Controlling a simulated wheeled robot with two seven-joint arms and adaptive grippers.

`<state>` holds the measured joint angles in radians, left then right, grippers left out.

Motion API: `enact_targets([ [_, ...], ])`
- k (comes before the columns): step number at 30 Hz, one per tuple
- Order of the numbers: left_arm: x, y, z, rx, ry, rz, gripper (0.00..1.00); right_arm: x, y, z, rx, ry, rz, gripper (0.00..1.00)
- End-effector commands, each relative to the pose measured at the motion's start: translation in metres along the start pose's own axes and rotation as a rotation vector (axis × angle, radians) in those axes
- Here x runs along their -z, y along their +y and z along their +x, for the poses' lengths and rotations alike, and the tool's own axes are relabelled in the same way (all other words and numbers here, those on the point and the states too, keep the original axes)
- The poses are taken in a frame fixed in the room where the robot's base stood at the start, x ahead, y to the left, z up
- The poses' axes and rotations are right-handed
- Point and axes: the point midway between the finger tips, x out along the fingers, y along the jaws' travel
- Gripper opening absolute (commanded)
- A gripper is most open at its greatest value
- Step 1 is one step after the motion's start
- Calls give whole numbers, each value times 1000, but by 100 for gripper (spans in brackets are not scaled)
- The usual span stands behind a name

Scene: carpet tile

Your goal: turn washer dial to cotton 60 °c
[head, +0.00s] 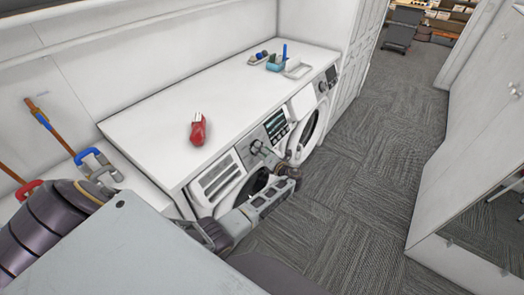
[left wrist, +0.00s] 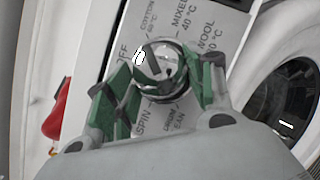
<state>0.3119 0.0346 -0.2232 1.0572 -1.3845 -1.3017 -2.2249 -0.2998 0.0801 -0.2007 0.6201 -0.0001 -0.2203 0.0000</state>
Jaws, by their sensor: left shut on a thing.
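The washer dial (left wrist: 165,62) is a round, shiny silver knob on the washer's grey control panel (left wrist: 225,22). Printed labels around it read OFF, COTTON 60 °C, MIXED 40 °C, WOOL, DRUM CLEAN and SPIN. My left gripper (left wrist: 158,82) is shut on the dial, with one green-padded finger on each side of it. A dark mark on the knob's face leans toward the upper left; which label it points to I cannot tell for sure. My right gripper is not in view.
A red object (head: 198,130) lies on the white countertop (head: 240,95) above the washers. A blue-green container (head: 275,63) and a white tray (head: 297,69) stand farther back. A second machine (head: 311,122) is beyond the first. The carpeted floor (head: 345,175) to the right is clear.

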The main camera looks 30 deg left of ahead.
Motion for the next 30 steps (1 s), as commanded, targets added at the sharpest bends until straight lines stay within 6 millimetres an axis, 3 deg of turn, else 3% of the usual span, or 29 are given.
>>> enact_targets([
  [14, -1, 0, 0, 2, -2, 4, 30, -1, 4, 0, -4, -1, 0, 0],
  [15, -1, 0, 0, 2, -2, 4, 59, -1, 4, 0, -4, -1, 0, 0],
  [19, -1, 0, 0, 2, -1, 4, 76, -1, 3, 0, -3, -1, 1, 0],
  [30, 0, 0, -1, 3, -1, 5, 76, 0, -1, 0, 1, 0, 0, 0],
])
